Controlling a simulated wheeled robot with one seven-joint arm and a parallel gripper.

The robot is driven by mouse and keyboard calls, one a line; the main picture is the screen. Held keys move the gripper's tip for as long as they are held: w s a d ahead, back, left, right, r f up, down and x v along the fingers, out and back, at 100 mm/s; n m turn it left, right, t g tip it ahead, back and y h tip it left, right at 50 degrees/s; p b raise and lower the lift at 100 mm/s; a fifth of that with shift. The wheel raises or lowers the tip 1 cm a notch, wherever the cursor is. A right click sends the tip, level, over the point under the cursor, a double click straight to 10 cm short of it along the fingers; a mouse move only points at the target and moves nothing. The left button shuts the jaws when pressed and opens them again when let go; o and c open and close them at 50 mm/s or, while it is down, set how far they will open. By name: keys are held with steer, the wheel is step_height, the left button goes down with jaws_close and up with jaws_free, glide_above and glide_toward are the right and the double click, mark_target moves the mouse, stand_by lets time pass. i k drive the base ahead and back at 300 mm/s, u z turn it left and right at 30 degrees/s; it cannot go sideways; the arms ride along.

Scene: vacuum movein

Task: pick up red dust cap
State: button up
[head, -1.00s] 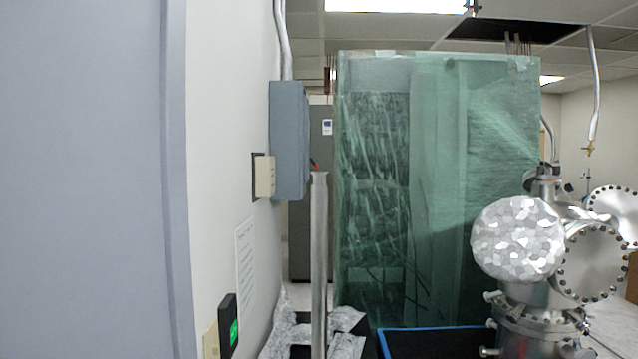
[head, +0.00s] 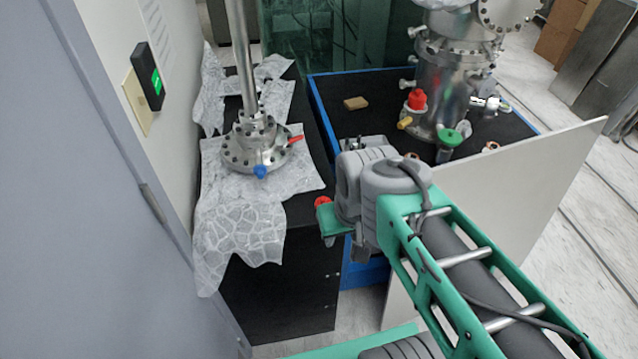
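A red dust cap (head: 417,98) shows in the head view at the upper right, at the left side of the steel vacuum chamber (head: 446,85). I cannot tell whether it sits on a port or on something in front of the chamber. My gripper (head: 360,248) is at the far end of my green and grey arm, below and left of the cap and apart from it, by the near edge of the benches. Its fingers are mostly hidden by my wrist. A small red round part (head: 323,201) shows beside the wrist; I cannot tell what it belongs to.
The chamber stands on a black bench with a blue rim (head: 325,121). A green cap (head: 449,137), a yellow piece (head: 404,123) and a tan block (head: 356,103) are near it. A white panel (head: 530,190) stands before it. A steel post on a flange (head: 255,146) stands at left.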

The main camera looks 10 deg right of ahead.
mark_target(323, 199)
steer(key=u, duration=1.95)
steer(key=k, duration=0.65)
steer(key=z, duration=0.3)
